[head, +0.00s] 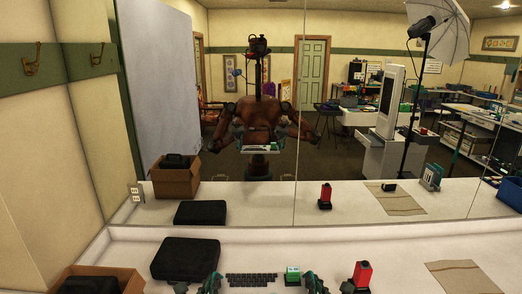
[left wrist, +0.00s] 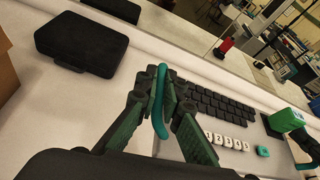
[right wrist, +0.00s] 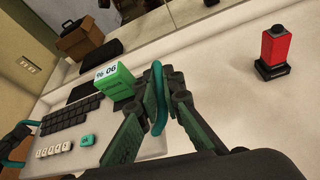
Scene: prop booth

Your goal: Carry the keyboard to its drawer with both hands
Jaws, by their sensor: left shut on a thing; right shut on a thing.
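The keyboard (head: 252,280) has black keys, a row of white number keys, a teal key and a green block (head: 292,272) on its right part. It lies roughly level between my grippers. A teal loop handle (left wrist: 159,105) is at its left end and another (right wrist: 155,95) at its right end. My left gripper (head: 211,284) is shut on the left handle, and my right gripper (head: 315,284) on the right handle. In the mirror, the keyboard appears held before my body. I cannot make out its drawer.
A black case (head: 186,258) and a cardboard box (head: 122,275) with a dark thing inside stand on the left of the white counter (head: 330,240). A red bottle-like thing (head: 362,274) and a brown sheet (head: 465,277) are on the right. A mirror (head: 350,160) rises behind.

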